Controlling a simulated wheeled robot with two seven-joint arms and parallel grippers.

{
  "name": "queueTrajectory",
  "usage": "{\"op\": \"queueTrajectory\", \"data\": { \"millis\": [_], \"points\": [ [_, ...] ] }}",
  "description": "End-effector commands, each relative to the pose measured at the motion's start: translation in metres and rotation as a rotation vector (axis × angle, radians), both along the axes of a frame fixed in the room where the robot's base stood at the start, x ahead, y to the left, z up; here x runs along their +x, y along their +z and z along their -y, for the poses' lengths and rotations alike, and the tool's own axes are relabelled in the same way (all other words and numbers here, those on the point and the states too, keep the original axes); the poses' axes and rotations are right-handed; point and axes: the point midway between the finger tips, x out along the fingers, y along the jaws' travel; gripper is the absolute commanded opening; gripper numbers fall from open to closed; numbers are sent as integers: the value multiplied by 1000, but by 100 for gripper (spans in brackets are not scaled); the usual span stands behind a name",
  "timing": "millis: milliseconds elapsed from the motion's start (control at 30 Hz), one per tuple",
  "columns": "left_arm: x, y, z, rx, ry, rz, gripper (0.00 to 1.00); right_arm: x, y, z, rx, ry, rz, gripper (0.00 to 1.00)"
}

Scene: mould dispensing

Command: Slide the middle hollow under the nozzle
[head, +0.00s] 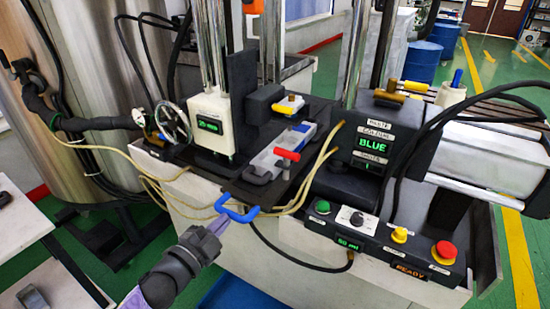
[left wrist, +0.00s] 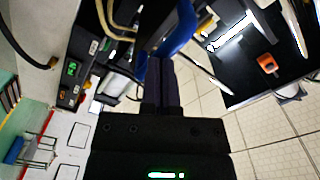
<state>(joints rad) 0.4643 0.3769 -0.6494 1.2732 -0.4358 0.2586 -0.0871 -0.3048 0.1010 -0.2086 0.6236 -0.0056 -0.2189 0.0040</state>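A grey mould (head: 265,165) with hollows lies on a dark slide plate (head: 290,190) at the middle of the machine in the head view. A red-handled clamp (head: 287,154) sits over it. A blue U-shaped handle (head: 240,217) sticks out at the plate's front; it also shows in the left wrist view (left wrist: 182,32). In the left wrist view the fingers (left wrist: 165,62) reach the blue bar. The nozzle tip and its line-up with the hollows cannot be made out. My right gripper is out of view.
A control box (head: 375,238) with a green button, knob and red stop button stands right of the handle. A dispenser unit (head: 365,150) reads "BLUE". Loose hoses (head: 310,190) hang across the machine front. A handwheel (head: 173,122) is at the left.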

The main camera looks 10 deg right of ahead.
Motion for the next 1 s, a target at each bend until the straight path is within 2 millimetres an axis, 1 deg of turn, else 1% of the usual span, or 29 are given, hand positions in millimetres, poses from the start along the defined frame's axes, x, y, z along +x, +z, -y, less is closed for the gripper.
{"op": "queueTrajectory", "data": {
  "millis": [1000],
  "points": [
    [10, 0, 7, 1, 1, 0, 0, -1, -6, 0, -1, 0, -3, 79]
  ]
}}
